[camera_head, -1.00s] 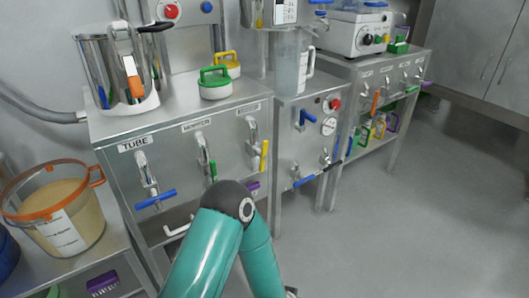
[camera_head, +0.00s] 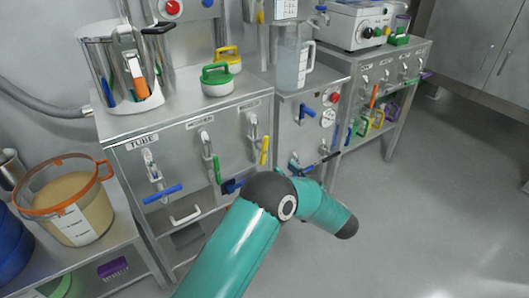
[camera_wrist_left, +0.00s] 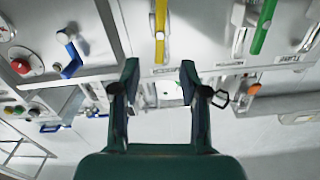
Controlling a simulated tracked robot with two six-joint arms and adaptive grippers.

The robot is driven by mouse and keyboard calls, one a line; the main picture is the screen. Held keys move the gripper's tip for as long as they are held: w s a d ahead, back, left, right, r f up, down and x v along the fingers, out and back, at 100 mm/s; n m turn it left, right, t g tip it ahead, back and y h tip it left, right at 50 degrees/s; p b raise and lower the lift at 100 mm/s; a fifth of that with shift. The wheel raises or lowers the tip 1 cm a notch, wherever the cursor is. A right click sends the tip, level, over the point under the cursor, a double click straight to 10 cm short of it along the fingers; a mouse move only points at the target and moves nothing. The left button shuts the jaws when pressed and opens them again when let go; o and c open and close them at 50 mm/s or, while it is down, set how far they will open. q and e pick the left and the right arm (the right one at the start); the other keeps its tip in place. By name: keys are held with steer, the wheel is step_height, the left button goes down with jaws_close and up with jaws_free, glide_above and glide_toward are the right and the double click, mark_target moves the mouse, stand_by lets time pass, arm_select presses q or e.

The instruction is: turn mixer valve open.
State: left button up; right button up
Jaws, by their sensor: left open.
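A steel cabinet front carries a row of valves. The valve marked TUBE has a blue handle (camera_head: 162,194) set crosswise. Beside it are a green handle (camera_head: 217,170) and a yellow handle (camera_head: 264,150), both hanging roughly upright. The labels above these two are too small to read surely, so I cannot tell which is the mixer valve. In the upside-down left wrist view, my left gripper (camera_wrist_left: 158,75) is open and empty, its fingers below the yellow handle (camera_wrist_left: 160,22). The green handle (camera_wrist_left: 264,25) is to the right. In the head view my arm's elbow hides most of this gripper.
A steel pot (camera_head: 122,75) and green- and yellow-handled lids (camera_head: 217,82) stand on the cabinet. An orange-rimmed tub (camera_head: 72,212) stands at left. A clear jug (camera_head: 292,60) and blue-handled valve (camera_head: 307,111) are to the right. Open floor lies at right.

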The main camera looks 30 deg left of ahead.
mark_target(266, 151)
arm_select(q)
steer(key=b+x, duration=0.2)
steer(key=x, duration=0.8)
steer(key=shift+x, duration=0.85)
steer(key=shift+r, duration=0.1)
jaws_close()
